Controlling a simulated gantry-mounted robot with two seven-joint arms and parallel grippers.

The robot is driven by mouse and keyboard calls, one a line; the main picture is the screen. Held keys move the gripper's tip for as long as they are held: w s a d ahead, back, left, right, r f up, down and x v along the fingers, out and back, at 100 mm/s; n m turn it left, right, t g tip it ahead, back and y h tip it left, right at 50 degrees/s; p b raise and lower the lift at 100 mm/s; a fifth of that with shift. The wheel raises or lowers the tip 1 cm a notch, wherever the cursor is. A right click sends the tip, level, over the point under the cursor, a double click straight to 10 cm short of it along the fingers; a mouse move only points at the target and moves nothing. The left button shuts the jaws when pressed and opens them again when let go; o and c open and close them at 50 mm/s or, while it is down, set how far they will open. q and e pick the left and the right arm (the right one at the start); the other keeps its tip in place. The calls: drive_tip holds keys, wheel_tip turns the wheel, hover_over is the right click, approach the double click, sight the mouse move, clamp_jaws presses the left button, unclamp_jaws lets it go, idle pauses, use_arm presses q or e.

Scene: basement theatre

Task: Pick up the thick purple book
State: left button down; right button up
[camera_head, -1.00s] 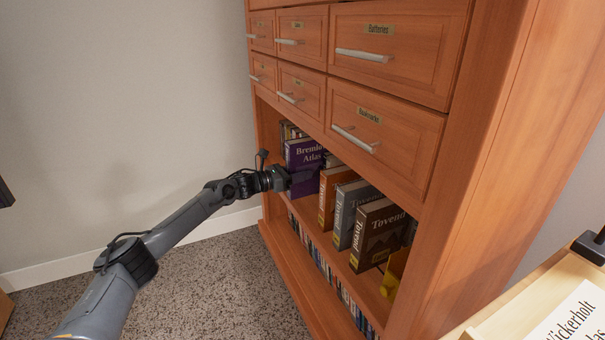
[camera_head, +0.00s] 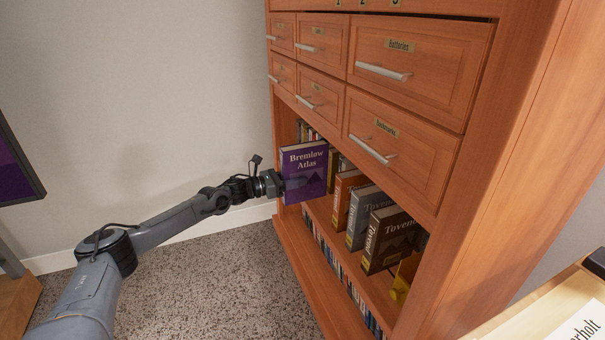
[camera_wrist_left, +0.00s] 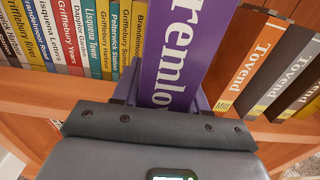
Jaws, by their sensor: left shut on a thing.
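The thick purple book (camera_head: 304,160), titled "Bremlow Atlas", stands upright at the front of the open shelf, at its left end. My left gripper (camera_head: 284,184) is shut on it at its lower left part. In the left wrist view the purple book (camera_wrist_left: 170,55) rises from between the fingers, and the gripper body (camera_wrist_left: 155,140) hides its lower part. My right gripper is not in view.
On the shelf to the right stand an orange book (camera_head: 346,196), a grey book (camera_head: 363,217) and a brown book (camera_head: 392,240). The wrist view shows several thin books (camera_wrist_left: 75,40) to the left. Drawers (camera_head: 400,150) lie above. The carpet (camera_head: 220,280) in front is clear.

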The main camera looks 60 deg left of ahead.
use_arm(q)
drive_tip(key=shift+s+a+r+p, duration=0.1)
drive_tip(key=shift+s+a+p, duration=0.2)
drive_tip(key=shift+s+p, duration=1.15)
drive_tip(key=shift+s+a+r+p, duration=0.1)
drive_tip(key=shift+s+a+p, duration=0.25)
drive_tip(key=shift+s+p, duration=1.1)
drive_tip(key=shift+s+a+r+p, duration=0.1)
drive_tip(key=shift+s+a+p, duration=0.2)
drive_tip(key=shift+s+p, duration=1.15)
drive_tip(key=shift+s+b, duration=0.45)
drive_tip(key=shift+b, duration=0.2)
